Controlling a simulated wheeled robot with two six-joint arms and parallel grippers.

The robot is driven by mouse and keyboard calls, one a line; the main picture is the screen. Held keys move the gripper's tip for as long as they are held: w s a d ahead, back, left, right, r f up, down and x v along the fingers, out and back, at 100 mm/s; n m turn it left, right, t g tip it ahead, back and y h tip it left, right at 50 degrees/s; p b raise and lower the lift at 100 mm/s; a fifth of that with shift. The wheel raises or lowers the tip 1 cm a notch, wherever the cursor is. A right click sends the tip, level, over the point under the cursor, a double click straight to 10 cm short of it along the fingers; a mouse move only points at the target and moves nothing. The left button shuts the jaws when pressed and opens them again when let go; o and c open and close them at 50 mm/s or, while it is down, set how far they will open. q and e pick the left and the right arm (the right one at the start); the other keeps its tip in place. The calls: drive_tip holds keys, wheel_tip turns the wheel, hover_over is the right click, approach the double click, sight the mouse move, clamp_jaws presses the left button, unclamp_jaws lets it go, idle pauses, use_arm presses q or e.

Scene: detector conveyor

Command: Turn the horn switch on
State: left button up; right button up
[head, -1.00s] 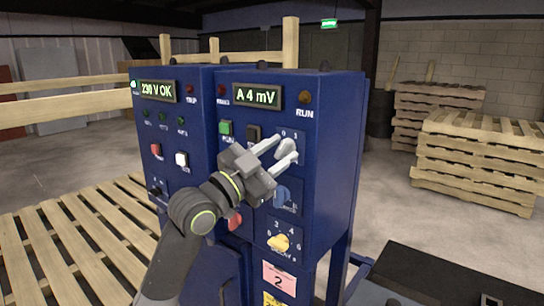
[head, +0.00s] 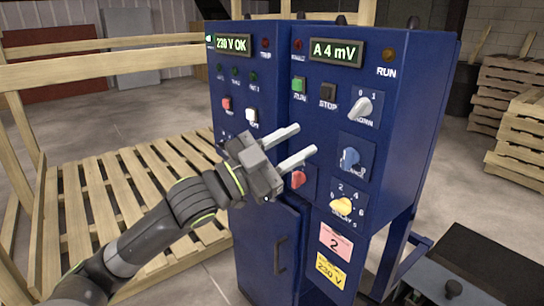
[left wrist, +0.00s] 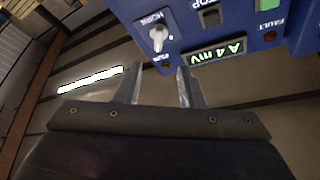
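The horn switch (head: 361,107) is a light grey rotary knob marked 0 and 1, high on the right part of the blue cabinet (head: 400,150). Its handle slants toward the upper right, toward the 1. The knob also shows in the left wrist view (left wrist: 157,38), upside down, beside its HORN label. My left gripper (head: 305,140) is open and empty, in front of the panel, left of and below the knob and apart from it. In the left wrist view its two fingers (left wrist: 158,72) have nothing between them. My right gripper is in neither view.
Below the horn switch are a blue knob (head: 349,158) and a yellow knob (head: 342,206). A red button (head: 299,179) is near my fingers. Green (head: 299,90) and black (head: 328,95) buttons sit left of the switch. A dark box (head: 470,270) stands at the lower right.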

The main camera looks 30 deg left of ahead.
use_arm(q)
drive_tip(key=shift+p+v, duration=1.4)
drive_tip(key=shift+v, duration=0.8)
drive_tip(key=shift+d, duration=0.1)
